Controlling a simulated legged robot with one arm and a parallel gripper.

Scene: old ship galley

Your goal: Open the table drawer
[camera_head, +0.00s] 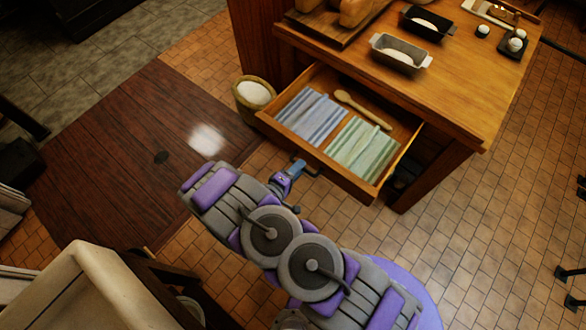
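The wooden table (450,98) stands at the upper right. Its drawer (338,178) is pulled well out toward me, and its contents show. Inside lie a blue striped cloth (311,115), a green striped cloth (362,149) and a wooden spoon (362,108). A dark handle (312,171) is on the drawer's front. My gripper (299,167) is small in the view, right at the handle. My arm comes up from below. I cannot tell whether its fingers are closed on the handle or only beside it.
On the tabletop are a grey loaf pan (401,52), a black pan (428,22) and a wooden board with bread (338,20). A wooden bucket of white stuff (254,95) stands on the floor left of the drawer. A pale cabinet (85,290) is at lower left.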

